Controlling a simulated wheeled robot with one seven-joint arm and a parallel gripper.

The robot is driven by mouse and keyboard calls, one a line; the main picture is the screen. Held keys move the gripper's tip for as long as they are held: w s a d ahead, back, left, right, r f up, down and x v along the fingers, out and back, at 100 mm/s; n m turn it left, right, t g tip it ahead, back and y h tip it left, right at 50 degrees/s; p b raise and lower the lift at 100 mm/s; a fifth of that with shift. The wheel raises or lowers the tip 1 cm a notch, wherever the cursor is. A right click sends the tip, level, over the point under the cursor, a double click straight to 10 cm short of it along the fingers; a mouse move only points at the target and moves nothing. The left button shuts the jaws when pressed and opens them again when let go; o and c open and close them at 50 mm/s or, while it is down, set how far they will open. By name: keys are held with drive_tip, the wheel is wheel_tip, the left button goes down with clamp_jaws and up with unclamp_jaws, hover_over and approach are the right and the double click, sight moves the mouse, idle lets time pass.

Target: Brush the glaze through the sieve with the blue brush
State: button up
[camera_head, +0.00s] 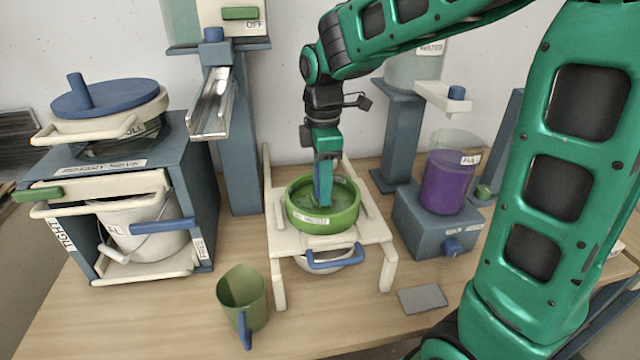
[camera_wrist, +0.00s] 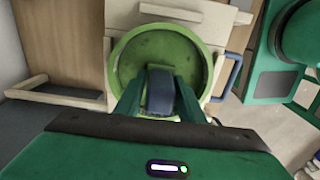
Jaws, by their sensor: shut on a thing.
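A round green sieve (camera_head: 300,218) rests on a cream stand (camera_head: 372,232) in the middle of the bench. My gripper (camera_head: 325,168) points down over the sieve and is shut on the blue brush (camera_head: 323,190). The brush reaches down inside the sieve's rim. I cannot tell whether its bristles touch the mesh. In the wrist view the brush (camera_wrist: 160,92) sits between my fingers, in front of the sieve (camera_wrist: 195,52). A pale bowl or bucket (camera_head: 322,264) shows partly under the stand, behind a blue handle (camera_head: 336,262). Its contents are hidden.
A green jug (camera_head: 241,292) stands at the front left of the stand. A rotary sieve cabinet (camera_head: 190,160) with a white bucket (camera_head: 140,232) is at left. A purple-filled container (camera_head: 446,184) stands at right. A grey slab (camera_head: 422,299) lies in front. A metal chute (camera_head: 212,105) hangs behind.

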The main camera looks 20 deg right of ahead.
drive_tip(key=shift+f, duration=0.35)
drive_tip(key=shift+s+f, duration=0.1)
drive_tip(key=shift+f, duration=0.05)
drive_tip(key=shift+c, duration=1.1)
drive_tip(key=shift+d, duration=0.15)
drive_tip(key=shift+s+d, duration=0.2)
drive_tip(key=shift+d, duration=0.65)
drive_tip(key=shift+s+d, duration=0.15)
drive_tip(key=shift+d, duration=0.7)
drive_tip(key=shift+a, duration=0.1)
drive_tip(key=shift+w+a, duration=0.35)
drive_tip(key=shift+a, duration=0.8)
drive_tip(key=shift+w+a, duration=0.4)
drive_tip(key=shift+a, duration=0.7)
drive_tip(key=shift+w+a, duration=0.35)
drive_tip(key=shift+a, duration=0.8)
drive_tip(key=shift+d, duration=0.1)
drive_tip(key=shift+s+d, duration=0.2)
drive_tip(key=shift+d, duration=0.95)
drive_tip(key=shift+s+d, duration=0.25)
drive_tip(key=shift+d, duration=0.85)
drive_tip(key=shift+s+d, duration=0.2)
drive_tip(key=shift+d, duration=0.95)
